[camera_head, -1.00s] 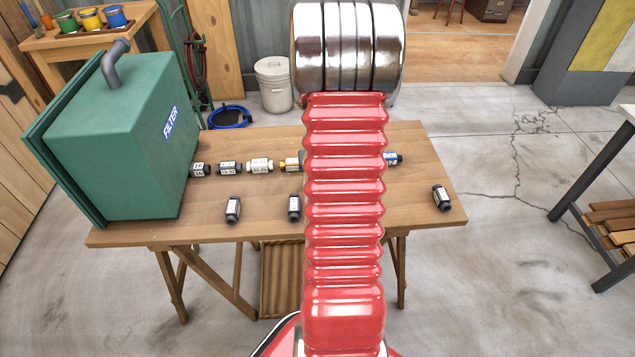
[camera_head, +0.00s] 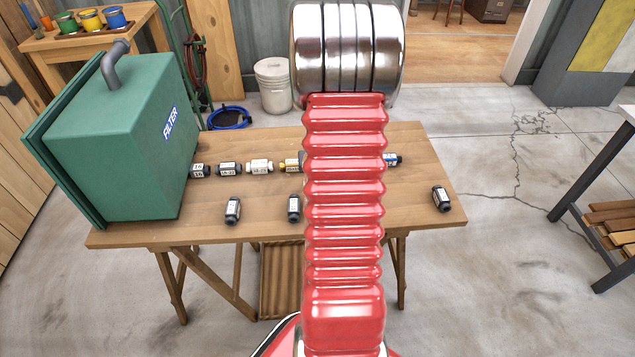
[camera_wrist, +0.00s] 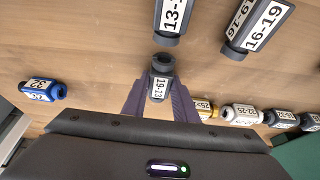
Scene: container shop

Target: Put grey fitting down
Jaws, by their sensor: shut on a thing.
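The grey fitting (camera_wrist: 162,66), with a white label reading 19-13, is between the two fingers of my gripper (camera_wrist: 160,92) in the wrist view. The gripper is shut on it. One open round end of the fitting points away from the gripper. The wooden bench top (camera_wrist: 90,70) is behind it; I cannot tell whether the fitting touches it.
Dark fittings lie near the bench's front edge (camera_head: 232,210), (camera_head: 294,208) and right end (camera_head: 442,198). A row behind includes a white fitting (camera_head: 260,166), a yellow fitting (camera_head: 290,165) and a blue fitting (camera_head: 394,160). A green filter box (camera_head: 130,140) fills the bench's left end.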

